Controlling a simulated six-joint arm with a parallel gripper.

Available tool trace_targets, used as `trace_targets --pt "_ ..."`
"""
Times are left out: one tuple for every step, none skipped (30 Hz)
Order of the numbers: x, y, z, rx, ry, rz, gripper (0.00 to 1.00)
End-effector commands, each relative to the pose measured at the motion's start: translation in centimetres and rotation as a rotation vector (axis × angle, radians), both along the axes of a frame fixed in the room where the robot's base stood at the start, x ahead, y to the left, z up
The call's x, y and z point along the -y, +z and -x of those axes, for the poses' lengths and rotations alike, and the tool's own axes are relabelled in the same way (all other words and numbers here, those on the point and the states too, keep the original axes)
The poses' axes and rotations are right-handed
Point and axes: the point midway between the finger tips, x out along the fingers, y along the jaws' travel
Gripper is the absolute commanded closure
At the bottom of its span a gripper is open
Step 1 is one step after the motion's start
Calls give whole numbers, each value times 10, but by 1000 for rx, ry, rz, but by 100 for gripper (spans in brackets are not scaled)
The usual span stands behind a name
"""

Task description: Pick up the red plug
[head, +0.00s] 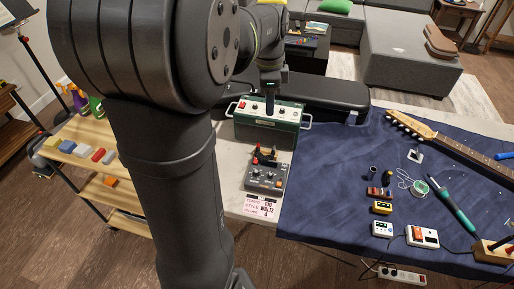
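A small red piece (256,160) that may be the red plug shows at the back of a grey box with knobs (266,178). Dark and orange-brown parts crowd around it, and it is too small to make out its shape. My gripper (270,98) points down over the green amplifier-like box (267,125), behind the grey box and apart from the red piece. The fingers are small and dark, and I cannot tell if they are open or shut. My own arm covers much of the left middle of the view.
A pink-and-white card (261,208) lies in front of the grey box. A dark blue cloth (330,190) on the right bears a guitar (453,143), a teal soldering-type tool (452,203), small pedals (382,229) and wire. A wooden shelf cart (80,160) stands left.

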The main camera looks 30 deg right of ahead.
Motion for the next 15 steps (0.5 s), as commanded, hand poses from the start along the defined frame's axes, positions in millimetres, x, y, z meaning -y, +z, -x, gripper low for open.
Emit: trace_targets --pt "-1 -5 -4 -10 104 8 62" --pt "-1 -8 -5 -18 174 13 62" --pt "-1 -12 -8 -29 271 22 62" --pt "-1 -15 -9 -36 342 27 62" --pt "-2 -18 -11 -44 413 32 62" --pt "-2 -21 -14 -56 508 40 62" --pt "-2 -24 -16 -64 580 44 62" --pt "-3 -27 -17 -74 651 48 62" --pt "-3 -30 -20 -87 749 53 62" --pt "-3 -33 -22 -97 821 58 62" --pt "-4 -36 -24 -107 893 60 62" --pt "-4 -39 -26 -123 989 64 62" --pt "-4 -42 -28 -134 1061 67 62" --pt "-5 -44 -30 -146 1132 69 62" --pt "-6 -48 -33 -162 1230 71 62"
